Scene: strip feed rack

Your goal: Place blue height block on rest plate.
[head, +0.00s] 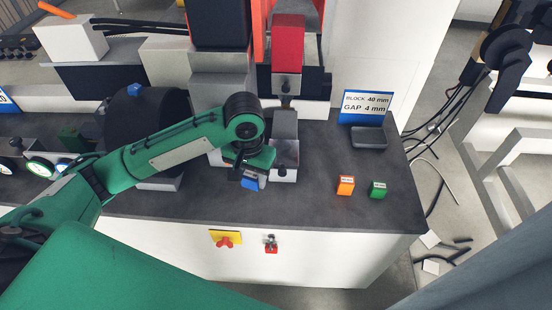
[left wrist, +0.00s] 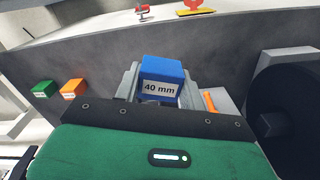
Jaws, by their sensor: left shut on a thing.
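My left gripper (head: 249,178) is shut on the blue height block (head: 250,184) above the front part of the dark bench. The left wrist view shows the blue block (left wrist: 161,80) between the two grey fingers, its "40 mm" label facing the camera. A dark grey plate (head: 369,137) lies bare on the bench at the right, in front of the sign; a shiny metal plate (head: 286,150) is just right of the gripper, under the red-topped unit. I cannot tell for sure which is the rest plate. The block is apart from the dark plate. My right gripper is not in view.
An orange block (head: 345,185) and a green block (head: 378,189) stand on the bench front right. A sign (head: 366,105) reads "BLOCK 40 mm, GAP 4 mm". A red-topped press unit (head: 288,45) stands behind the gripper. The bench between the blocks and the dark plate is clear.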

